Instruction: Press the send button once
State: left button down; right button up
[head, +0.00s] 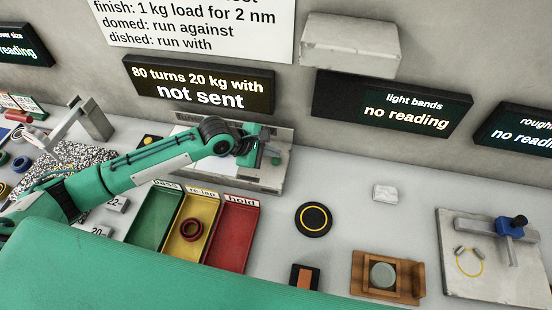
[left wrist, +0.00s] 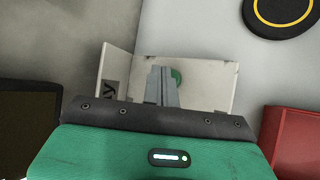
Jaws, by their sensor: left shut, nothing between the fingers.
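The wall display (head: 198,84) reads "80 turns 20 kg with" and "not sent". Below it stands a pale panel or box (head: 272,181), with my left gripper (head: 246,156) over it. The left gripper is shut and empty. In the left wrist view its closed fingers (left wrist: 160,84) point at a pale plate (left wrist: 212,75). A round green button (left wrist: 177,76), seemingly the send button, shows just beside the fingertips and is partly hidden by them. I cannot tell whether they touch it. My right gripper is not in view.
Green, yellow and red trays (head: 231,234) stand in front of the panel; a dark red ring (head: 191,229) lies in the yellow one. A black disc with a yellow ring (head: 313,219) and a wooden fixture (head: 387,277) lie to the right.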

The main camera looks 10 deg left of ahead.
aim_at(272, 161)
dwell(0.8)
pick_arm(q)
jog(key=shift+f+p, duration=0.35)
jog(key=shift+p, duration=0.15)
jog(key=shift+f, duration=0.6)
dwell(0.7)
jog(key=shift+r+p, duration=0.95)
jog(key=shift+p, duration=0.55)
notch_tip(272, 161, up, 5)
jog(key=p, duration=0.6)
